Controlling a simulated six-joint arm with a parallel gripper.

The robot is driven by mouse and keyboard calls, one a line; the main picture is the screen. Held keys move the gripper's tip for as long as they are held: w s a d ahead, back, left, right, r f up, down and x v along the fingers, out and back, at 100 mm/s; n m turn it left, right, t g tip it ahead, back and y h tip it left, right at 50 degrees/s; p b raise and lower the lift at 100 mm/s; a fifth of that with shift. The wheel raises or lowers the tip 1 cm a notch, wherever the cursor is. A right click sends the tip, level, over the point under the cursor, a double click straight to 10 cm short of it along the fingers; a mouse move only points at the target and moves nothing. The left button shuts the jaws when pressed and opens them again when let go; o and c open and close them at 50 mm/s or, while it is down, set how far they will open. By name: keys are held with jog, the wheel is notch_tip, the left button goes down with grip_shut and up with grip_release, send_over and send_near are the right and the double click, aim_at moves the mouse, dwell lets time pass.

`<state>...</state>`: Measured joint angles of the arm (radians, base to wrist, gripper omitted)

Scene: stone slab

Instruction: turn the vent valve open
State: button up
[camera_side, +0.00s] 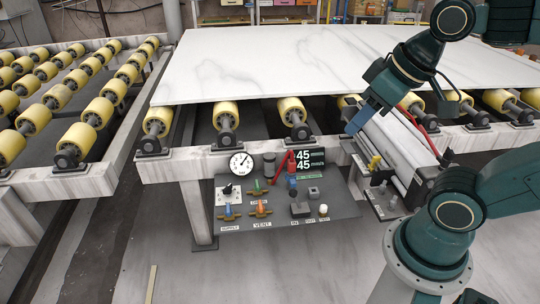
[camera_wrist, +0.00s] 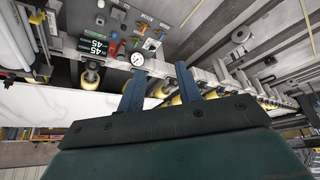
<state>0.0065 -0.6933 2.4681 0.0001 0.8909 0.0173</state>
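The vent valve (camera_side: 261,209) is on the sloping control panel (camera_side: 335,205) under the slab, above the VENT label. It has an orange handle and a brass-coloured body. The handle appears to stand up from the body, roughly across it; the exact angle is too small to judge. My gripper (camera_side: 357,120) is up and to the right of the panel, near the slab's front edge, well away from the valve. In the wrist view its two blue fingers (camera_wrist: 160,88) are apart with nothing between them. The panel is upside down there, and its valves are too small to read surely.
A blue-handled supply valve (camera_side: 228,211) sits just left, and a green-handled valve (camera_side: 258,188) just above. A gauge (camera_side: 241,164), red lever (camera_side: 281,162) and display (camera_side: 310,159) are at the panel's top. The white slab (camera_side: 270,65) overhangs behind. The space before the panel is clear.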

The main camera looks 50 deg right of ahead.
jog(key=w+d+f+m+g, duration=0.1)
jog(key=w+d+m, duration=0.1)
jog(key=w, duration=1.1)
jog(key=m+g, duration=0.4)
jog(key=m, duration=0.3)
send_over(260, 204)
notch_tip(260, 204, down, 37)
jog(key=shift+f, duration=0.2)
jog(key=shift+f, duration=0.15)
jog(key=shift+f, duration=6.7)
